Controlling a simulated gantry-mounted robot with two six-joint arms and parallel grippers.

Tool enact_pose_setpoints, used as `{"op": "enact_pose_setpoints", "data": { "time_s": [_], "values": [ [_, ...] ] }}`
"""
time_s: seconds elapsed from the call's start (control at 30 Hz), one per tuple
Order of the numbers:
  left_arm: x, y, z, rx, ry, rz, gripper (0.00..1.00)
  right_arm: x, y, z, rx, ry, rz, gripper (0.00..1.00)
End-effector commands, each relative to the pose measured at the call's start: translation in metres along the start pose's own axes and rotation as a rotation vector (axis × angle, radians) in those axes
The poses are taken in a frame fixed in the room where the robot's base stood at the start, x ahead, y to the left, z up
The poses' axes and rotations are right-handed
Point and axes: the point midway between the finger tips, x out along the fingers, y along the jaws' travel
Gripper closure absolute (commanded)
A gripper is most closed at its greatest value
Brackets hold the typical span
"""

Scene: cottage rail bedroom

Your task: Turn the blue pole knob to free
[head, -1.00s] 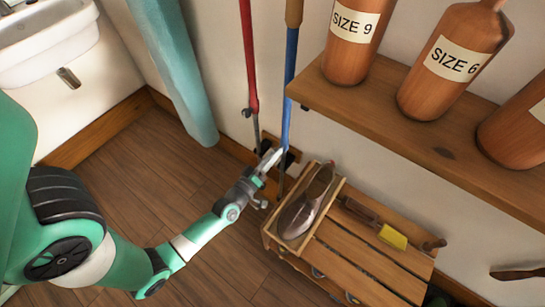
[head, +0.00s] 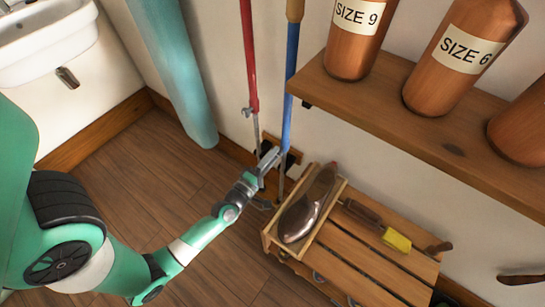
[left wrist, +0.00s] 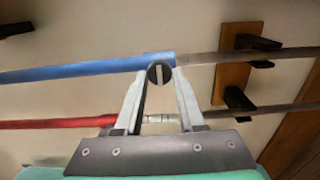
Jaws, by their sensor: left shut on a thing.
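The blue pole (head: 291,80) stands against the wall, its blue tube ending above a thinner grey lower shaft. In the left wrist view the blue pole (left wrist: 85,70) runs across the picture. Its round dark knob (left wrist: 158,73), with a pale slot roughly crosswise to the pole, sits at the end of the blue tube. My left gripper (left wrist: 159,77) is shut on the knob, a fingertip on each side. In the head view my left gripper (head: 275,157) reaches the pole's lower part and hides the knob. My right gripper is not in view.
A red pole (head: 249,60) stands close on the left of the blue one. Dark wall clips (left wrist: 256,43) hold the lower shafts. A slatted wooden bench (head: 365,265) with a shoe (head: 308,205) stands just right.

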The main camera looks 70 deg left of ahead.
Motion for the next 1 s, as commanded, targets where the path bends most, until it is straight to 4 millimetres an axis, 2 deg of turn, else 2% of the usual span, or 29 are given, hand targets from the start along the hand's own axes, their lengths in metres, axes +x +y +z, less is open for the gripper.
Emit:
{"op": "enact_pose_setpoints", "data": {
  "time_s": [0.47, 0.5, 0.6, 0.63, 0.9, 1.0],
  "values": [
    [0.0002, 0.0007, 0.0000, -0.014, 0.000, 0.002, 1.00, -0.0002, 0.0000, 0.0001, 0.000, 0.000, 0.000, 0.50],
    [0.0002, 0.0007, 0.0000, -0.014, 0.000, 0.002, 0.54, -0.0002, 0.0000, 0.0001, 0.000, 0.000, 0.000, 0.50],
    [0.0001, 0.0006, 0.0000, -0.014, 0.000, 0.001, 0.36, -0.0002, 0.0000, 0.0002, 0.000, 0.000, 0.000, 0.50],
    [0.0001, 0.0006, 0.0000, -0.013, 0.000, 0.001, 0.33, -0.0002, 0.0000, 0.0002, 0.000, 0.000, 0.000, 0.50],
    [-0.0003, 0.0002, 0.0000, -0.012, 0.000, 0.000, 0.33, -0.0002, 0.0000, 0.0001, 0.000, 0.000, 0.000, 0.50],
    [-0.0061, -0.0001, 0.0002, -0.012, -0.001, 0.000, 0.33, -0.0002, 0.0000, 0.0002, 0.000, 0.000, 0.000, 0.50]
  ]
}}
